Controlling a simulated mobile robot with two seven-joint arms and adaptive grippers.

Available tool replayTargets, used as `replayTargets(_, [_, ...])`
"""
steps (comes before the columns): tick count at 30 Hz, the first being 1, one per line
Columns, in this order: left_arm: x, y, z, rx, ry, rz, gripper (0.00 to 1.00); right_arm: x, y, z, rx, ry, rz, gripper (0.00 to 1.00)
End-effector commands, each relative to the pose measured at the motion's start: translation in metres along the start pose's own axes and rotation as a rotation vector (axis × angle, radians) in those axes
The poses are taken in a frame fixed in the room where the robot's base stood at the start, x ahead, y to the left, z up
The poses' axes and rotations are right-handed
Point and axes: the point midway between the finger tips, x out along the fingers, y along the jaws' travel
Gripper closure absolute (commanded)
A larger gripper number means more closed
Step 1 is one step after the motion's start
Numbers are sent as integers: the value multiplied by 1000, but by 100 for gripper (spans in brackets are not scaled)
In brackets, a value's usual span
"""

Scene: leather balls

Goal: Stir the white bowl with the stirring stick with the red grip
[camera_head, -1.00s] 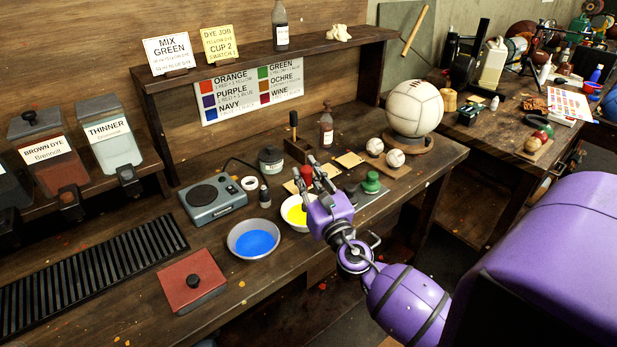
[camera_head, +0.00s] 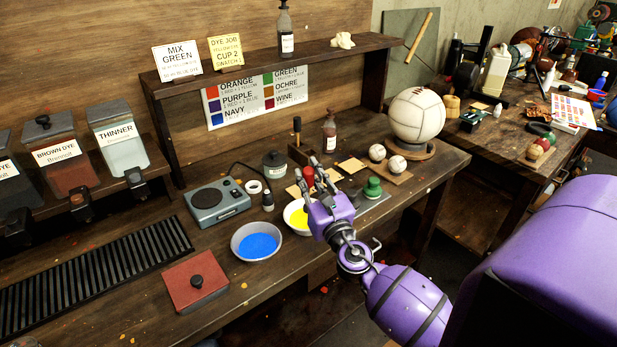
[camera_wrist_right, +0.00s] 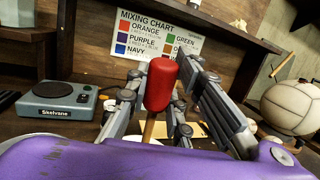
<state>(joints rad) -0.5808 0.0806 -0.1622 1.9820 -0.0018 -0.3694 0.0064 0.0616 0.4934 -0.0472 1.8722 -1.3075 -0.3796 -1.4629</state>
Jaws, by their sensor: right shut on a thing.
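The white bowl (camera_head: 287,217) holds yellow liquid and stands near the bench's front edge. My right gripper (camera_head: 317,173) is over its right side and hides part of it. The stirring stick's red grip (camera_head: 308,175) shows at the fingers, and in the right wrist view the red grip (camera_wrist_right: 160,85) stands upright between them. My right gripper (camera_wrist_right: 158,100) is shut on the stick. A short piece of wooden shaft (camera_wrist_right: 149,128) shows below the grip. The stick's lower end is hidden, so I cannot tell whether it touches the liquid. My left gripper is not in view.
A grey bowl (camera_head: 234,244) of blue liquid stands just left of the white bowl.

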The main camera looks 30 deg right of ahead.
Motion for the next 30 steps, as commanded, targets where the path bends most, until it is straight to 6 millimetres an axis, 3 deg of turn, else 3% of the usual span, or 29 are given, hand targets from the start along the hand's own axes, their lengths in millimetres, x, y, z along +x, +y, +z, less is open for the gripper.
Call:
replayTargets(5, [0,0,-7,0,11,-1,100,2,0,7,1,-4,0,100])
replayTargets(15, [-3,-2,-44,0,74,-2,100,6,-2,32,1,-9,0,100])
replayTargets(22, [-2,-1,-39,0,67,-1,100,9,-2,46,-1,-3,1,100])
replayTargets(30, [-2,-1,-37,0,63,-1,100,10,-2,49,0,0,0,100])
